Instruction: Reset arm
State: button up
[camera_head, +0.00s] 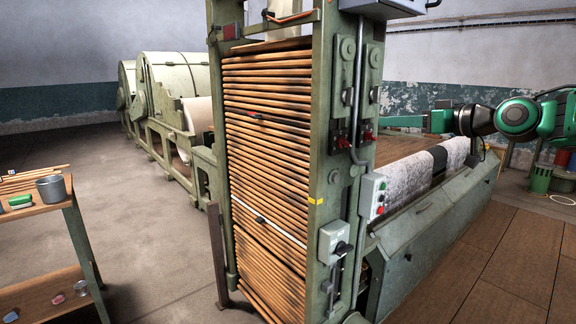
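My arm reaches in from the right edge, with green and grey-black joints, and is held level above the long green machine. My gripper (405,121) is at its left end, beside the tall machine frame, and looks like a narrow green bar seen from the side. Its fingers cannot be told apart, so I cannot tell whether it is open or shut. No held thing can be made out at it.
The tall green frame (326,150) with stacked wooden slats (268,130) stands in the middle. A control box (374,196) juts from it. The long machine (440,210) runs back right. A wooden shelf (35,210) with a metal pot (51,189) stands left. Floor at front right is clear.

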jog(key=s+d+f+m+g+h, duration=0.3)
jog(key=s+f+h, duration=0.1)
jog(key=s+f, duration=0.5)
jog(key=s+d+f+m+g+h, duration=0.35)
jog(key=s+f, duration=0.25)
jog(key=f, duration=0.6)
jog(key=s+d+f+m+g, duration=0.1)
jog(key=s+f, duration=0.4)
jog(key=s, duration=0.7)
jog(key=s+d+f+m+g, duration=0.1)
jog(key=s+f+m+g, duration=0.3)
jog(key=s, duration=0.9)
jog(key=shift+d+f+g+h, duration=0.4)
jog(key=shift+f+g, duration=0.2)
jog(key=shift+g, duration=0.55)
jog(key=shift+m, duration=0.25)
